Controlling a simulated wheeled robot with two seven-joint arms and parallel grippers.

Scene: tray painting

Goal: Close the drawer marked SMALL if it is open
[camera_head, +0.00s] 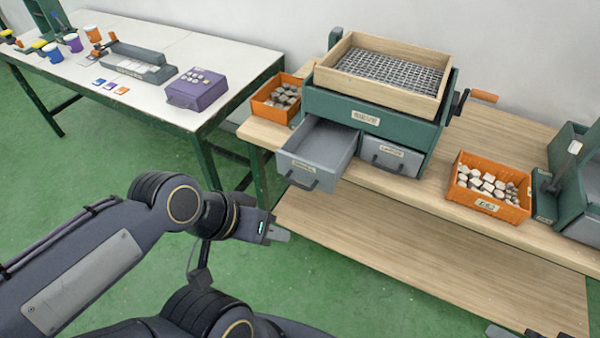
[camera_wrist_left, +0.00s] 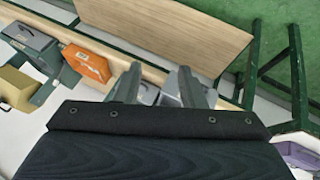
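The left drawer (camera_head: 314,153) of the green sieve box (camera_head: 370,113) is pulled out, and its grey interior looks empty. Its small front label appears to read SMALL, and a dark handle (camera_head: 300,184) is below it. My left gripper (camera_head: 279,234) is below and left of this drawer, apart from it. In the left wrist view its two fingers (camera_wrist_left: 160,87) are spread, with nothing held. Dark parts at the bottom right edge of the head view seem to be my right gripper (camera_head: 525,333), mostly cut off.
The right drawer (camera_head: 390,156), labelled LARGE, is shut. A wooden-framed sieve (camera_head: 390,73) tops the box, with a crank (camera_head: 478,97) at its right. Orange bins of stones stand left (camera_head: 276,98) and right (camera_head: 488,188). A lower shelf (camera_head: 400,250) juts out below. A white table (camera_head: 150,60) stands left.

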